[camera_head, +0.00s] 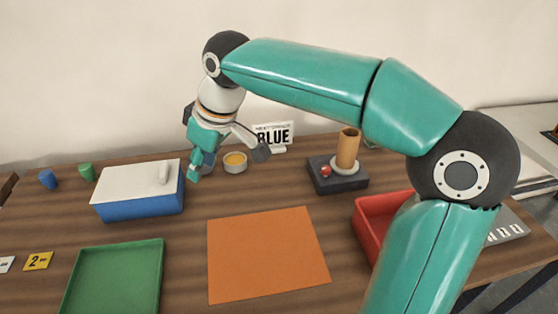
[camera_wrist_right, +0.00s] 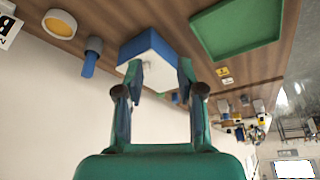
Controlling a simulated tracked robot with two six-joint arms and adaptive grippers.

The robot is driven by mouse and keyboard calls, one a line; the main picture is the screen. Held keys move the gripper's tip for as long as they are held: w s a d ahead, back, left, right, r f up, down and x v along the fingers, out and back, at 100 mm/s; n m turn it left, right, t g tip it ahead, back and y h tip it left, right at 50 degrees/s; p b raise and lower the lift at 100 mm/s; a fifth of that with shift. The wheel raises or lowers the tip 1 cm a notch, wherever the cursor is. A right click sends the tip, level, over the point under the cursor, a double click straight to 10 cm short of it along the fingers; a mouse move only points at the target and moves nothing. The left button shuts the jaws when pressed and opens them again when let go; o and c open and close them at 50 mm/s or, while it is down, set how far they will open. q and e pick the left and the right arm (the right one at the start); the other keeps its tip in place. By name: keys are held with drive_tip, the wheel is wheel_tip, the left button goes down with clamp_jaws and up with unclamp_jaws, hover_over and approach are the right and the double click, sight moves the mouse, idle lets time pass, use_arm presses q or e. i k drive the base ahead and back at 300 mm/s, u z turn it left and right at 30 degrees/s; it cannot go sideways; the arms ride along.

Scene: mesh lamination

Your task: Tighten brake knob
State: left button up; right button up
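A small red knob (camera_head: 326,171) sits on the front of a black stand (camera_head: 345,183), beside an upright tan cylinder (camera_head: 348,150). I take this red knob as the brake knob; it does not show in the wrist view. My right gripper (camera_head: 228,163) hangs to the left of the stand, near the yellow-topped dish, well away from the knob. In the right wrist view its fingers (camera_wrist_right: 160,75) are spread with nothing held between them. My left gripper is out of view.
A blue box with a white lid (camera_head: 138,190) stands left of my gripper. A green tray (camera_head: 112,247), orange mat (camera_head: 268,255) and red bin (camera_head: 368,222) lie in front.

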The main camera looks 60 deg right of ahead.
sight(326, 170)
drive_tip(key=u, duration=0.5)
drive_tip(key=k, duration=1.35)
drive_tip(key=z, duration=1.05)
drive_tip(key=i, duration=1)
drive_tip(key=u, duration=0.1)
